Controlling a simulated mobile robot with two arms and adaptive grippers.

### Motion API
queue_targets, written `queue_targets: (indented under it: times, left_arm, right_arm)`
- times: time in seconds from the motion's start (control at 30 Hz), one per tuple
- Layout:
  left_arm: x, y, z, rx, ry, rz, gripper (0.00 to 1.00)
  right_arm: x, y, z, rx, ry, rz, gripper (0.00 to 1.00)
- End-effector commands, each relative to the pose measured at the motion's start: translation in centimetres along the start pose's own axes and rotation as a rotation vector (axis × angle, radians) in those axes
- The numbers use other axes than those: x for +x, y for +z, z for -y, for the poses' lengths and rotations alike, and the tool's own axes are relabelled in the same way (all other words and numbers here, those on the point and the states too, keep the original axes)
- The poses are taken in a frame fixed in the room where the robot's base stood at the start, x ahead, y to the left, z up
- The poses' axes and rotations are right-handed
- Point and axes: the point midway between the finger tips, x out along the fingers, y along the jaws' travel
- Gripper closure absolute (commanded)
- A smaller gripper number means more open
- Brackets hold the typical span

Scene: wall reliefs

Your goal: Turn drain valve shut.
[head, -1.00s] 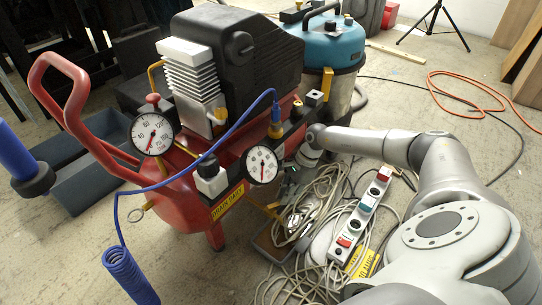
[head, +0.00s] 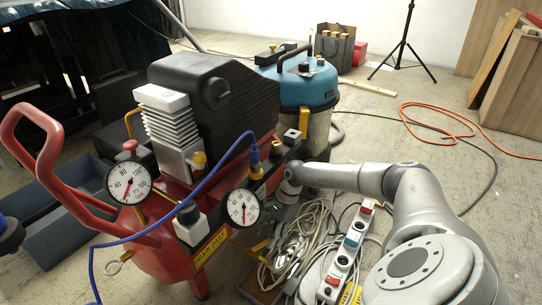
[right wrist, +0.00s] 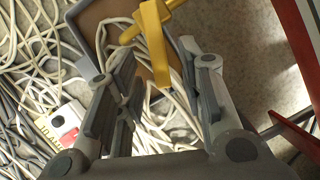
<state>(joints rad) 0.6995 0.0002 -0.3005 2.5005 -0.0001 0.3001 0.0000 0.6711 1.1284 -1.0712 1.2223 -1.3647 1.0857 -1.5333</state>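The yellow drain valve handle (right wrist: 158,45) shows at the top middle of the right wrist view, a long bar with a crosspiece. In the head view a small yellow piece (head: 259,246) low beside the red compressor (head: 165,250) looks like the same handle. My right gripper (right wrist: 158,68) is open, its two grey fingers apart, with the lower end of the yellow bar in the gap between them. I cannot tell whether a finger touches it. In the head view my right gripper (head: 273,214) is small and dark beside the compressor. My left gripper is out of view.
Tangled pale cables (head: 300,240) and a power strip (head: 347,255) lie on the floor right of the compressor. A brown plate (right wrist: 115,30) lies below the handle. A blue vacuum (head: 305,85) stands behind. A blue hose (head: 180,208) crosses the compressor's front.

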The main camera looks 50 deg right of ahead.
Motion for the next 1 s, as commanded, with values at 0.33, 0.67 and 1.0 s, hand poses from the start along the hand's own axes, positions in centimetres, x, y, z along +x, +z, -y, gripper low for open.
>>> queue_targets:
  times: [0.33, 0.67, 1.0]
  left_arm:
    - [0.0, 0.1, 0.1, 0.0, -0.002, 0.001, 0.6]
    - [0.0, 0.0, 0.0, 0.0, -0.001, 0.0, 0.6]
    - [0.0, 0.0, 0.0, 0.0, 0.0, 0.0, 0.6]
  right_arm:
    - [-1.1, 0.0, 0.1, 0.0, -0.002, 0.0, 0.64]
    - [-6.3, -3.2, -0.1, 0.008, 0.0, -0.003, 0.64]
    - [-8.7, -9.0, 0.1, 0.003, -0.001, 0.001, 0.64]
